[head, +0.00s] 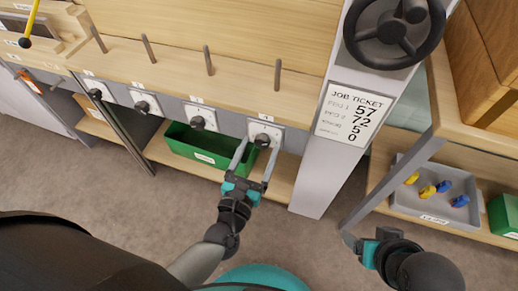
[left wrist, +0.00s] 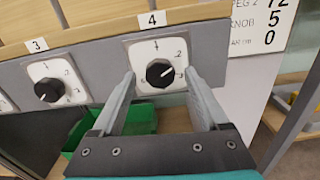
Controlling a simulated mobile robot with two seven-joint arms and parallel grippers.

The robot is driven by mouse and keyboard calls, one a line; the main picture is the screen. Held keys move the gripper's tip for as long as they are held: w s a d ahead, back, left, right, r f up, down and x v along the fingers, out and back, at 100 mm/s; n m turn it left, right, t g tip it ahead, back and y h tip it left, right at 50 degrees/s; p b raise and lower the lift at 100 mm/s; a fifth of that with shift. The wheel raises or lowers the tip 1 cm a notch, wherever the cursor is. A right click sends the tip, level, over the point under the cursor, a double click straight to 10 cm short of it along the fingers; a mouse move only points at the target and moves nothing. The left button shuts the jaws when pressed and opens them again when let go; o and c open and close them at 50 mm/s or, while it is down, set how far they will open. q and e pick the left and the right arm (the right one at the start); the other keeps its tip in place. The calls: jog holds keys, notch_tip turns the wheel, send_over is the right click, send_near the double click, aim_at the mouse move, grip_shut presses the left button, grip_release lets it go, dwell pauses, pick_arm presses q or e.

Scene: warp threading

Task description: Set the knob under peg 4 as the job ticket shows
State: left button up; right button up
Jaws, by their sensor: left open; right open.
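The knob under peg 4 (left wrist: 160,73) is black and round on a white dial plate (left wrist: 143,50); its pale pointer mark aims up and right. A figure 2 shows at the plate's upper right; the other marks are too small to read surely. In the head view the knob (head: 262,141) is below peg 4 (head: 278,76). My left gripper (head: 259,153) is open, its fingers on either side of the knob, apart from it. The job ticket (head: 353,112) reads 57, 72, 5 and 0; the 5 stands beside KNOB. My right gripper (head: 352,240) is open and empty at lower right.
Other knobs (head: 197,122) line the panel to the left. A green bin (head: 190,150) sits on the shelf below. A black handwheel (head: 394,33) is above the ticket. A grey tray (head: 405,199) with blue and yellow pieces is at right. The floor in front is clear.

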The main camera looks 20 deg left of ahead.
pick_arm(q)
jog(key=shift+w, duration=0.35)
grip_shut()
dwell(0.5)
